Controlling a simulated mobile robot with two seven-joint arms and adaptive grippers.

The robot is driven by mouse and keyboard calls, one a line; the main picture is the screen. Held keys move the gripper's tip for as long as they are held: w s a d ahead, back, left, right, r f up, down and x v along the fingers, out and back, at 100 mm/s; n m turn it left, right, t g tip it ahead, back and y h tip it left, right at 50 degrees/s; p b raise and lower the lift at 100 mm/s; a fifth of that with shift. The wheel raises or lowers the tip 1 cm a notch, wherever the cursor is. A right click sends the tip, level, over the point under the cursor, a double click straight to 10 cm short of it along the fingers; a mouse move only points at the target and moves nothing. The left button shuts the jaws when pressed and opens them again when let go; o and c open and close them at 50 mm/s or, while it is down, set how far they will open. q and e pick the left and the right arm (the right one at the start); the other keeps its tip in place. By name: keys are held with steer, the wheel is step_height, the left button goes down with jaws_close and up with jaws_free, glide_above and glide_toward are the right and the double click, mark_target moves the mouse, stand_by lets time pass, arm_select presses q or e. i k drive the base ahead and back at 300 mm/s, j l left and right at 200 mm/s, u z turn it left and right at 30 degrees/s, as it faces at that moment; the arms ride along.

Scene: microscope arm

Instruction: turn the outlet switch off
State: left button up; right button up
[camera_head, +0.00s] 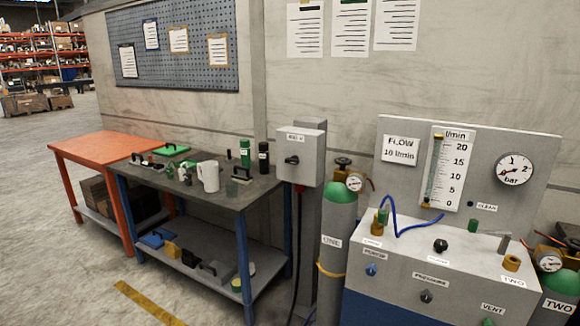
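A light grey switch box (306,147) stands on a grey post near the middle of the view. On its front is a black rotary handle (292,160), lying roughly level, under a small white label too small to read surely. I cannot tell from the handle whether it is on or off. No other outlet switch is clearly marked. Neither of my grippers shows in the view.
A dark workbench (215,198) with bottles and a white jug stands left of the box, and an orange table (100,147) beyond. Floor is clear at lower left.

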mark_target(295, 160)
steer(key=i, duration=0.1)
steer(key=i+j+z, duration=0.15)
steer(key=i+j, duration=0.55)
steer(key=j, duration=0.15)
